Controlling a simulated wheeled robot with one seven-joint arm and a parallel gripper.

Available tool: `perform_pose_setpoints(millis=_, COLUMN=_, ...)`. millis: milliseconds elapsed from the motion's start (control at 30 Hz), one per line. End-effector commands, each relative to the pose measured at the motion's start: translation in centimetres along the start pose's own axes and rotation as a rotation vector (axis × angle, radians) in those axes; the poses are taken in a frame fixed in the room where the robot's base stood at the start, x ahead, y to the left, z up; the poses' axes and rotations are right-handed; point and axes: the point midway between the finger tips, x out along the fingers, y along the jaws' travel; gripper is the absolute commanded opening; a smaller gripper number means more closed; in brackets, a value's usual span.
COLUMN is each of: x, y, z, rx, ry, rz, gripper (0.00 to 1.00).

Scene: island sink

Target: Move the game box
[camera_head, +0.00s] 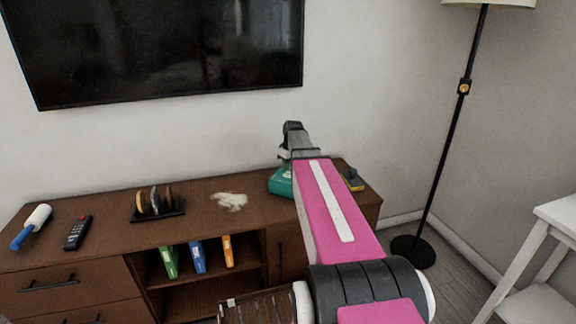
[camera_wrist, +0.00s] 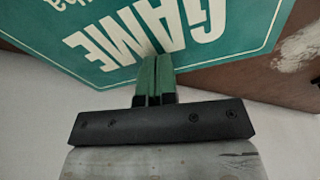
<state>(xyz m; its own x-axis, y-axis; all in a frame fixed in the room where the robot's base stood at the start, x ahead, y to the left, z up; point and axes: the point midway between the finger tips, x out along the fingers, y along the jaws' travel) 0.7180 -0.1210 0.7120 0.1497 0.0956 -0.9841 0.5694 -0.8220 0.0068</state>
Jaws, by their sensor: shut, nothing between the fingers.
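The game box (camera_head: 281,183) is a teal box on the brown cabinet top near its right end, partly hidden behind my arm in the head view. In the wrist view the game box (camera_wrist: 215,20) fills the upper part, with large white "GAME" lettering upside down. My gripper (camera_wrist: 156,62) is shut and empty, its fingertips overlapping the lower edge of the box face. I cannot tell whether they touch it. In the head view my gripper (camera_head: 284,154) is above the box.
On the cabinet (camera_head: 105,234) lie a lint roller (camera_head: 32,227), a remote (camera_head: 77,233), a small rack (camera_head: 158,205), a white patch (camera_head: 230,201) and a yellow-black item (camera_head: 353,180). A television (camera_head: 160,45) hangs above. A floor lamp (camera_head: 447,150) and white table (camera_head: 560,215) stand right.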

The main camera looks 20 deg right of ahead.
Motion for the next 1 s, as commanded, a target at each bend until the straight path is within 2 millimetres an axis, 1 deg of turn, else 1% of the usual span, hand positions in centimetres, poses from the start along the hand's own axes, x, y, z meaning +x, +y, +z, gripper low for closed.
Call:
perform_pose_setpoints(millis=33, x=0.7, y=-0.2, z=0.3, rx=0.001, ry=-0.011, rz=-0.010, gripper=0.00)
perform_pose_setpoints(millis=167, x=0.8, y=-0.3, z=0.5, rx=0.001, ry=-0.013, rz=-0.012, gripper=0.00)
perform_pose_setpoints(millis=267, x=0.7, y=-0.3, z=1.3, rx=0.002, ry=-0.015, rz=-0.012, gripper=0.00)
perform_pose_setpoints(millis=500, x=-0.2, y=-0.5, z=6.0, rx=0.005, ry=-0.019, rz=-0.010, gripper=0.00)
perform_pose_setpoints(millis=567, x=-0.4, y=-0.5, z=6.7, rx=0.003, ry=-0.018, rz=-0.010, gripper=0.00)
perform_pose_setpoints(millis=633, x=-0.4, y=-0.4, z=7.0, rx=0.002, ry=-0.018, rz=-0.011, gripper=0.00)
perform_pose_setpoints(millis=900, x=-0.4, y=-0.3, z=6.9, rx=0.003, ry=-0.018, rz=-0.011, gripper=0.00)
perform_pose_setpoints(millis=1000, x=-0.7, y=-0.3, z=6.9, rx=0.003, ry=-0.018, rz=-0.010, gripper=0.00)
